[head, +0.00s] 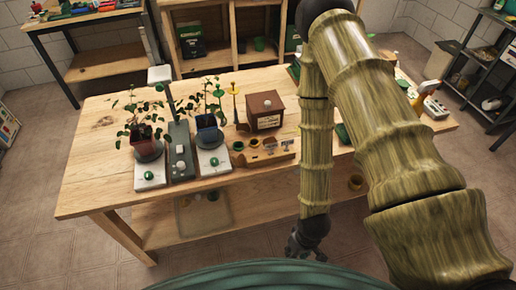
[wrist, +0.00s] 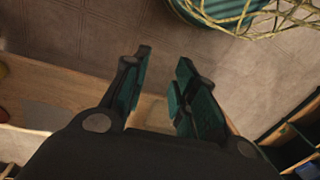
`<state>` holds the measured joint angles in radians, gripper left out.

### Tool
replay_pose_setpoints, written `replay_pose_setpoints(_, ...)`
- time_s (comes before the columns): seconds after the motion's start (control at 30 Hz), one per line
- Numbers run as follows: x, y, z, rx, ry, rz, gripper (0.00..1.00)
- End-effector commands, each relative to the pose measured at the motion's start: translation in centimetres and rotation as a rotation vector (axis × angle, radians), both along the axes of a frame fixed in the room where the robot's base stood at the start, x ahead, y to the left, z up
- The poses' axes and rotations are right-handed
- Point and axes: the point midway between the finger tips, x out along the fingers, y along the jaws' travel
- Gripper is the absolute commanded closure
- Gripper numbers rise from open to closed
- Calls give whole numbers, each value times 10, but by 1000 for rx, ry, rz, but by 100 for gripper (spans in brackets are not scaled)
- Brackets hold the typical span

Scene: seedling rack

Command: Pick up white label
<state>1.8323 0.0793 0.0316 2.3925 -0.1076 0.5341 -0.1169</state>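Small pale tags (head: 287,144) stand at the right part of a low wooden holder (head: 247,159) near the table's front edge in the head view; they are too small to make out well. A white patch (head: 268,122) also shows on the front of a brown box (head: 264,104) behind the holder. My gripper (head: 306,252) hangs in front of the table, below its top and apart from the tags. In the wrist view my gripper (wrist: 164,62) is open, with nothing between its fingers. No tag shows in the wrist view.
Potted seedlings (head: 143,131) stand on white-based stands left of the holder, around a grey upright device (head: 180,152). The wooden table (head: 92,172) has clear top at its left end. My arm hides part of its right side. A lower shelf (head: 160,232) lies underneath.

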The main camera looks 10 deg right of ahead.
Motion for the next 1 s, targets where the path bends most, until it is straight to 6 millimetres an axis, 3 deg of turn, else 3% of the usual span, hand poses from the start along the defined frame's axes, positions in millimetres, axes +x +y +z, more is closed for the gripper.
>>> replay_pose_setpoints(0.03, 24, 9, 9, 32, -13, 65, 72)
replay_pose_setpoints(0.17, 78, 32, 36, 106, -28, 295, 72)
replay_pose_setpoints(0.3, 135, 47, 77, 147, -57, 560, 72)
replay_pose_setpoints(0.47, 199, 49, 135, 137, -92, 868, 72)
replay_pose_setpoints(0.6, 250, 40, 194, 82, -113, 1120, 72)
replay_pose_setpoints(0.8, 299, 21, 263, -18, -110, 1366, 72)
replay_pose_setpoints(0.9, 312, 15, 284, -52, -103, 1428, 72)
replay_pose_setpoints(1.0, 317, 11, 292, -67, -97, 1459, 72)
